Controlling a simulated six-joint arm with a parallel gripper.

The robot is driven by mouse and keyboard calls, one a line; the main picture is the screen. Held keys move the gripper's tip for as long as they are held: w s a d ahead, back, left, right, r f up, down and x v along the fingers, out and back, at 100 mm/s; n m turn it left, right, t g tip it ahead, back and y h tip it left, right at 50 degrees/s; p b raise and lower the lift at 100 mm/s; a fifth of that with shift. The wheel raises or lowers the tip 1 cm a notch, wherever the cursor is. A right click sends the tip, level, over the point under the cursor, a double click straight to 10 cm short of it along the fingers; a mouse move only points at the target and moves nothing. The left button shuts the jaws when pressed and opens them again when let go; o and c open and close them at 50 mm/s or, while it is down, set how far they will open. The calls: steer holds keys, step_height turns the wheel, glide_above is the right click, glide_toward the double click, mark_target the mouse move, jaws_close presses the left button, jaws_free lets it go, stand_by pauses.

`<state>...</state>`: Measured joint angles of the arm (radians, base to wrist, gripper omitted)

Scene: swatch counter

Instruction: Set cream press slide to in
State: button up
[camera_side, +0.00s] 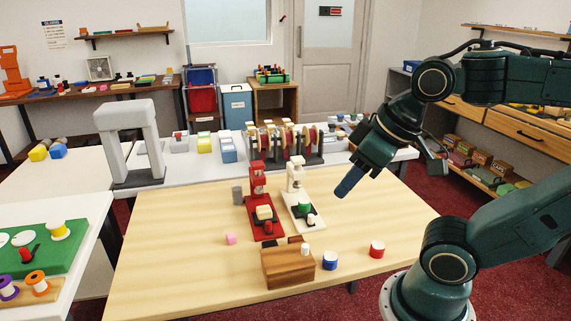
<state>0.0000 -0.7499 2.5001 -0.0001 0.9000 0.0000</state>
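The cream press (295,172) stands on the wooden table, right of the red press. A green round piece (304,206) sits on the slide, below the press head. I cannot tell from this view exactly how far out the slide stands. My gripper (345,190) hangs above the table, to the right of the cream press and apart from it. Its blue end points down and left; whether its fingers are open or shut does not show.

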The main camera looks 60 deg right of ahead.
steer(key=shift+o, duration=0.4)
steer(key=m+g, duration=0.4)
steer(key=g, duration=0.2)
glide_above(311, 215)
step_height(311, 215, down, 14)
steer(key=shift+f, duration=0.2)
steer(key=shift+f, duration=0.1)
step_height(311, 215, down, 14)
steer(key=shift+a+r, duration=0.1)
steer(key=shift+r, duration=0.15)
steer(key=shift+c, duration=0.4)
